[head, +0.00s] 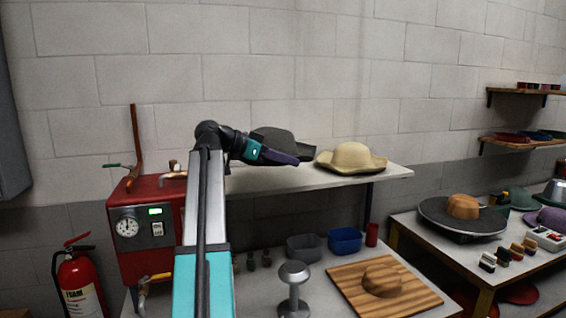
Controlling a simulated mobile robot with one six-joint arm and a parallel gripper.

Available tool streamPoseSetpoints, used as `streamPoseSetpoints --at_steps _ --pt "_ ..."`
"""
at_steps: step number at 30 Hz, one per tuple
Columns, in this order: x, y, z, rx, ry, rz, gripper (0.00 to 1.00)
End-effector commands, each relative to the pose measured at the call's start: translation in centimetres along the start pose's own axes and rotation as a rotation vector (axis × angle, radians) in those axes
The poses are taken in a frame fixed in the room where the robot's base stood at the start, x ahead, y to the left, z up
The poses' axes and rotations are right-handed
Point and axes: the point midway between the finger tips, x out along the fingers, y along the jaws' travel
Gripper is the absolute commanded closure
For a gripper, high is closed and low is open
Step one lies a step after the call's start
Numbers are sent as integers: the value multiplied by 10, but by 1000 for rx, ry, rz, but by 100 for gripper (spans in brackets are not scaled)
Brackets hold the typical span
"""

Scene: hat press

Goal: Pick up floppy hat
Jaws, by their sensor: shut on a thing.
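A dark grey floppy hat (278,138) is at the shelf above the bench, against the block wall. My gripper (290,157), dark with a teal band, reaches in from the left and is shut on the hat's near brim. The fingers overlap the brim, so the exact contact is hidden. Whether the hat still touches the shelf cannot be told. A cream hat (351,155) with a wavy brim lies on the shelf just to the right, apart from my gripper.
A red machine (145,230) with a gauge stands at left. A side table (420,240) stands right.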

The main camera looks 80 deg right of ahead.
Motion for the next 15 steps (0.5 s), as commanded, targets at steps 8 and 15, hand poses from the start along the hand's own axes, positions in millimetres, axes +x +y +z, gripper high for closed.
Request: streamPoseSetpoints --at_steps 8,15 --pt "-2 44 3 3 1 0 100" --pt "-3 61 2 1 0 0 100"
